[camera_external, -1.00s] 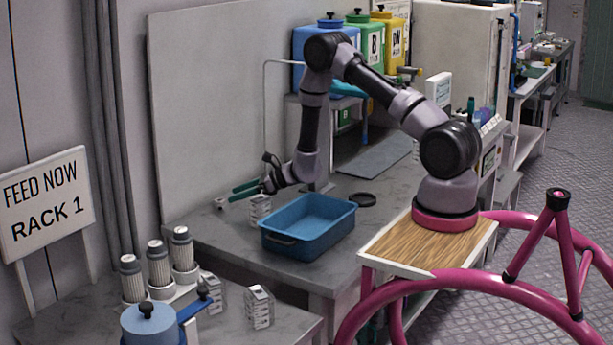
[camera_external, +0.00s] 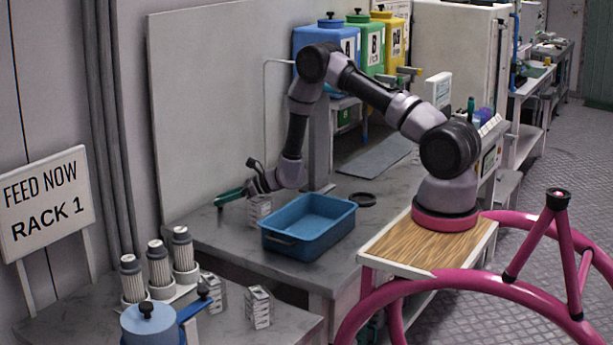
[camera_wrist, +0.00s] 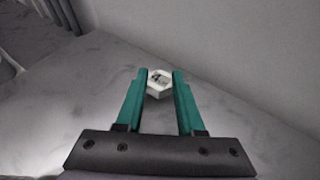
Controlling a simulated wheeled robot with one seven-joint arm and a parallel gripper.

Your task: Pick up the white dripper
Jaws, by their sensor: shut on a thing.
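The white dripper (camera_wrist: 159,83) is a small, pale, angular piece with a grey mark on its face. In the wrist view it sits between the tips of the two green fingers of my gripper (camera_wrist: 159,78). My gripper is shut on it, with a finger at each side. In the external view my gripper (camera_external: 222,199) is low over the left part of the grey table (camera_external: 208,238), near the wall panel. The dripper cannot be made out there. How far it is from the tabletop is unclear.
A blue tub (camera_external: 325,246) stands right of my gripper, with a white slotted block (camera_external: 260,212) close by. A black ring (camera_external: 363,199) lies behind the tub. The wall panel (camera_external: 215,110) bounds the back. Filter cylinders (camera_external: 159,268) stand on the lower front table.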

